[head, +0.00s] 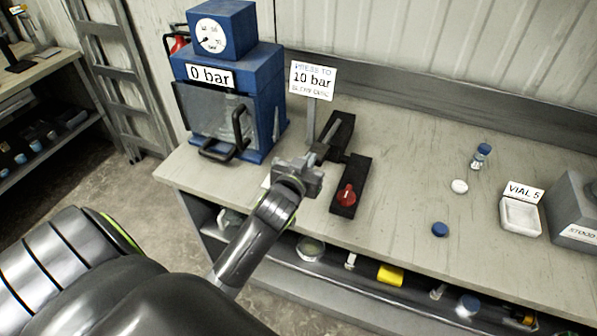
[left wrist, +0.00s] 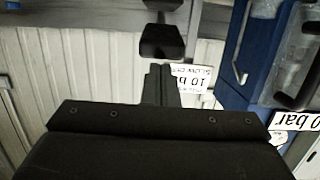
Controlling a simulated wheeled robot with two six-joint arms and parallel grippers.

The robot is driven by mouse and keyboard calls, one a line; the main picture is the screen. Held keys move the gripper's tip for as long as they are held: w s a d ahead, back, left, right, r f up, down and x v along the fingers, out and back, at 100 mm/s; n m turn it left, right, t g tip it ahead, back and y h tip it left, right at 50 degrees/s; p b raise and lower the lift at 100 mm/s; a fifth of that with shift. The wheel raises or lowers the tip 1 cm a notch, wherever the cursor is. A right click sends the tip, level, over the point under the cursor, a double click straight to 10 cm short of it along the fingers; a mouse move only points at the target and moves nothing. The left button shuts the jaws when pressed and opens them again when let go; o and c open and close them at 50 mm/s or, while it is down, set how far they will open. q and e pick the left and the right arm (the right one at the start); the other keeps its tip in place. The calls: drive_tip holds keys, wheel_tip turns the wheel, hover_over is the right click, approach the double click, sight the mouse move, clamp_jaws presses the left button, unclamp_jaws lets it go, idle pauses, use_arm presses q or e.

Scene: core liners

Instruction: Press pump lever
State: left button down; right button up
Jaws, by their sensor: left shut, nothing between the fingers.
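The blue press (head: 265,85) stands at the back left of the bench, with a dial on top and a "0 bar" label (head: 209,76). To its right is the black pump (head: 338,137), with a red knob (head: 347,195) on its front block. My left gripper (head: 314,160) is shut and empty beside the pump's near left side and hides part of it. In the left wrist view the shut fingers (left wrist: 160,84) point at a dark block-shaped part (left wrist: 162,40), perhaps the lever end. I cannot tell if they touch. My right gripper is not in view.
A sign (head: 312,80) reading "PRESS TO 10 bar" stands on a post behind the gripper. A blue cap (head: 440,229), white disc (head: 459,186), small vial (head: 481,155) and white "VIAL 5" tray (head: 520,217) lie to the right. The bench between is clear.

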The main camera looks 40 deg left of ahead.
use_arm(q)
drive_tip(key=b+v, duration=0.1)
drive_tip(key=v, duration=0.5)
drive_tip(key=shift+r, duration=0.25)
idle(0.4)
idle(2.2)
